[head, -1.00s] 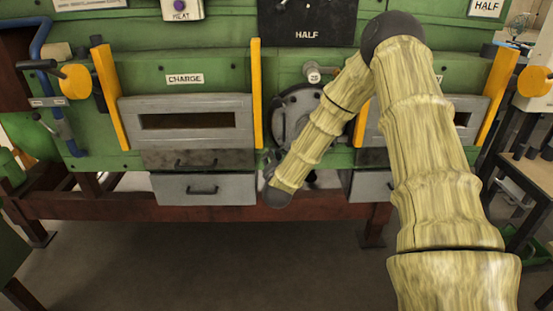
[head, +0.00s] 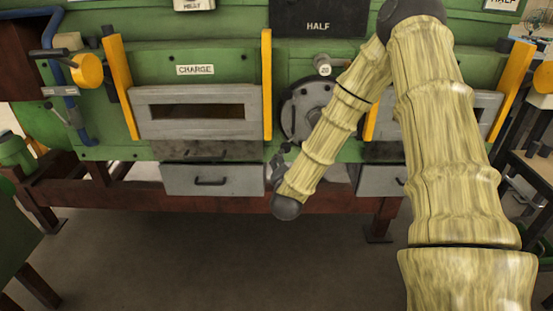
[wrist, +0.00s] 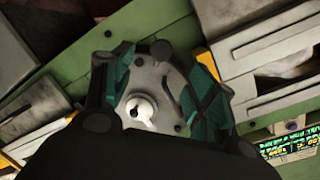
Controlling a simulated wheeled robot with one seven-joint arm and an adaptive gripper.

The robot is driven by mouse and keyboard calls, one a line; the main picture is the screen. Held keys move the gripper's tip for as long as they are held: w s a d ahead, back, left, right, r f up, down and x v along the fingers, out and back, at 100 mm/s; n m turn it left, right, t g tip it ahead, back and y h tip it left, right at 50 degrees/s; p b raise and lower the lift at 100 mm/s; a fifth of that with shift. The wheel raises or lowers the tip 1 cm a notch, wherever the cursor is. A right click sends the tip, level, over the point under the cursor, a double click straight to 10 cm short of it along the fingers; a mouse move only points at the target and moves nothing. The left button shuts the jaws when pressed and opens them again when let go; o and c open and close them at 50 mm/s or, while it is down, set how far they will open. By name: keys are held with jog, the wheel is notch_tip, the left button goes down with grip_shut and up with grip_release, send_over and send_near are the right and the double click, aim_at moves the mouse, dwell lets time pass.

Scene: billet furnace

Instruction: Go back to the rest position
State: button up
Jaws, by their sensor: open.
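My gripper (wrist: 165,92) shows in the wrist view with its two teal-padded fingers spread apart and nothing between them. It faces a round grey plate (wrist: 148,75) with a bright round fitting at its middle, and seems apart from it. In the head view, my arm hangs folded in front of the furnace, and its lower end is beside and below the same round plate (head: 298,100). The gripper itself is mostly hidden there behind the arm; only small dark parts show.
The green furnace (head: 225,55) fills the far side. Its grey CHARGE door (head: 160,128) stands between yellow posts (head: 267,85), with a drawer (head: 235,180) below. A green surface (head: 15,235) is at the left, a bench (head: 535,172) at the right. The floor (head: 240,265) in front is clear.

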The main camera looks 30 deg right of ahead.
jog(key=s+a+f+n+g+y, duration=0.2)
jog(key=s+a+f+n+y, duration=0.15)
jog(key=s+a+f, duration=0.55)
jog(key=s+a+f+n+g+y, duration=0.3)
jog(key=s+a+f+n, duration=0.15)
jog(key=f, duration=0.85)
jog(key=s+a+f+n+g, duration=0.2)
jog(key=s+f+g, duration=0.1)
jog(key=s, duration=0.6)
jog(key=s+a+f+n+g+y, duration=0.1)
jog(key=s+f, duration=0.4)
jog(key=s, duration=0.5)
jog(key=s+a+f+n+g+y, duration=0.1)
jog(key=s+a+f+n+g, duration=0.3)
jog(key=s, duration=0.6)
jog(key=shift+a+g, duration=0.4)
jog(key=shift+a, duration=0.3)
